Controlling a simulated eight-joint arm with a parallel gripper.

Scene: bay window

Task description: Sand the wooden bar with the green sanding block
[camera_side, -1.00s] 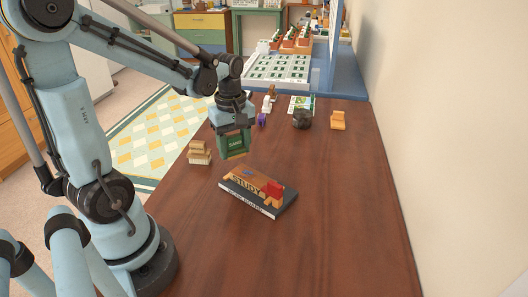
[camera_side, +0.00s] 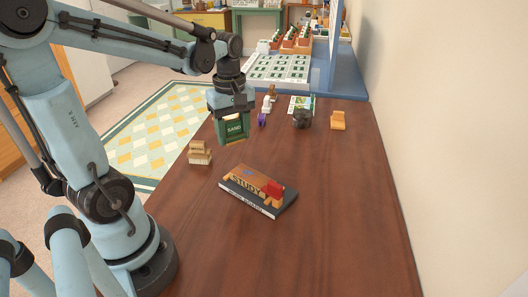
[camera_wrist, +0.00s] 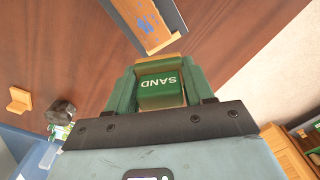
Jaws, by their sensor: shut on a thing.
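My gripper (camera_side: 233,126) is shut on the green sanding block (camera_side: 235,131), marked SAND, and holds it above the table, behind and left of the dark board. The block also shows between the fingers in the wrist view (camera_wrist: 160,90). The wooden bar (camera_side: 250,176) lies on the dark board (camera_side: 243,201). It bears the word STUDY and a blue mark. The wrist view shows part of the bar (camera_wrist: 147,22) beyond the block, with a clear gap between them.
A red piece (camera_side: 274,189) sits at the bar's right end. A stack of wooden blocks (camera_side: 200,153) stands left on the table. A dark round pot (camera_side: 302,119) and an orange chair-shaped piece (camera_side: 338,120) stand farther back. The table's front right is clear.

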